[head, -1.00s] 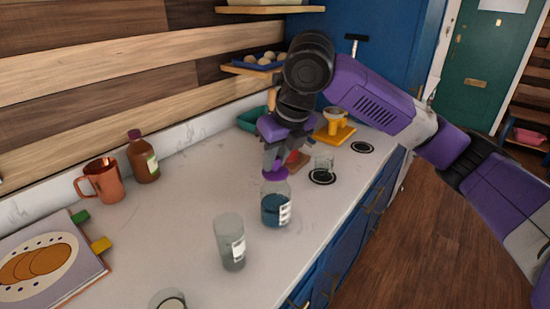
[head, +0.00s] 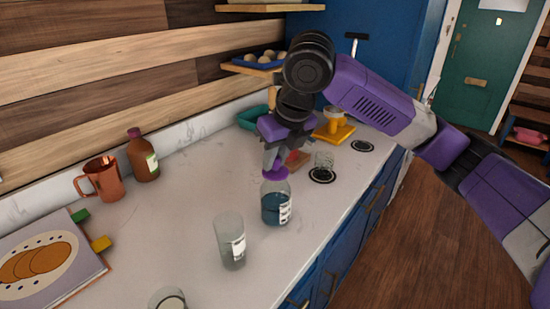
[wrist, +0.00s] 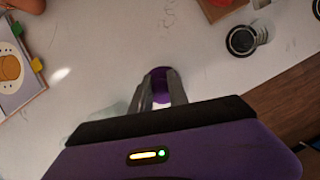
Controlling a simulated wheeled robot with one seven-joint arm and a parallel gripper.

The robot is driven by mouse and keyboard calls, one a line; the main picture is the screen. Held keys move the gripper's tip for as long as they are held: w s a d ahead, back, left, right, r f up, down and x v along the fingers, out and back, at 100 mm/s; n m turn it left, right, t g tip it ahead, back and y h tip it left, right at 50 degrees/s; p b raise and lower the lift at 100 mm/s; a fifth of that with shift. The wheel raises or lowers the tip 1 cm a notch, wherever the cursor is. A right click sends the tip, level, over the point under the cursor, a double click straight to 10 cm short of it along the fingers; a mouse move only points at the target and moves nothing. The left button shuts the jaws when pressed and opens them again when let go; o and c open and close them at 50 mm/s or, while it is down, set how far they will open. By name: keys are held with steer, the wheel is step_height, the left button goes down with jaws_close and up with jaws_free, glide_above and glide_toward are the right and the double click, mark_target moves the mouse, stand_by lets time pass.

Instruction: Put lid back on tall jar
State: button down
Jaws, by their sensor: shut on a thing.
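A purple lid (head: 275,173) is at the mouth of a clear jar with dark blue contents and a white label (head: 274,207). My gripper (head: 272,165) comes down from above, its fingers shut on the lid. In the wrist view the purple lid (wrist: 160,74) shows between the fingertips (wrist: 158,90); the jar is mostly hidden there. The jar stands upright on the counter. I cannot tell whether the lid is seated or just above the rim. A second, greyish cylindrical jar with a white label (head: 230,243) stands nearer, with no lid seen on it.
A round pale-rimmed item (head: 168,299) is cut off at the bottom. The counter's middle-left is clear.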

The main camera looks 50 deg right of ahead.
stand_by(0.4)
steer(key=c, duration=0.7)
jaws_free()
steer(key=shift+r, duration=0.15)
steer(key=shift+r+p, duration=2.75)
steer(key=shift+r, duration=0.65)
jaws_close()
